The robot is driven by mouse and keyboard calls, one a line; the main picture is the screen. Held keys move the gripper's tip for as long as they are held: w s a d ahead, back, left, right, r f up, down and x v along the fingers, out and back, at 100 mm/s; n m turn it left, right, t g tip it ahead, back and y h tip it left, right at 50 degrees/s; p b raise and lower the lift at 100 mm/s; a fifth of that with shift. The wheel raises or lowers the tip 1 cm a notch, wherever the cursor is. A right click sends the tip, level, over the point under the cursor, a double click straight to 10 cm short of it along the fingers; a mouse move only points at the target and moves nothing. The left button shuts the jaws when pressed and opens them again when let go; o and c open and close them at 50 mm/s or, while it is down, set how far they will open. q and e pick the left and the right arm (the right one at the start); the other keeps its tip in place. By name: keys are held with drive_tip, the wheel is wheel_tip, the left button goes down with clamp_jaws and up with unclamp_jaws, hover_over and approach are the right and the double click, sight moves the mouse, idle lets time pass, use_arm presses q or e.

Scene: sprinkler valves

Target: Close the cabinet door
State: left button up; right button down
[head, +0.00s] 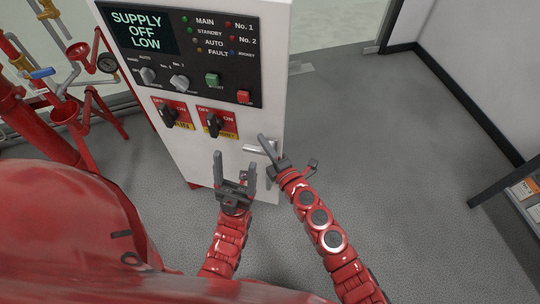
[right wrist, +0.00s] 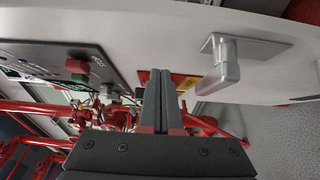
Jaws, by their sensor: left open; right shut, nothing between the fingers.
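The white control cabinet (head: 190,100) stands at the upper middle of the head view, its front facing me. A grey lever handle (head: 256,149) sits low near the right edge of this front. In the right wrist view the handle (right wrist: 228,62) is to the right of the fingers, apart from them. My right gripper (head: 264,138) is shut and empty, close to the handle and partly overlapping it in the head view. My left gripper (head: 234,163) is open and empty, lower left of the handle, fingers pointing up toward the cabinet. I cannot tell how far the door stands open.
The cabinet carries a display (head: 142,31), knobs, buttons and two rotary switches (head: 214,123). Red pipes with a gauge (head: 108,63) stand at the left. Grey floor (head: 400,170) is free to the right. A dark-edged shelf (head: 510,181) is at the far right.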

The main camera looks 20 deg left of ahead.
drive_tip(key=shift+w+f, duration=0.1)
drive_tip(key=shift+w, duration=1.15)
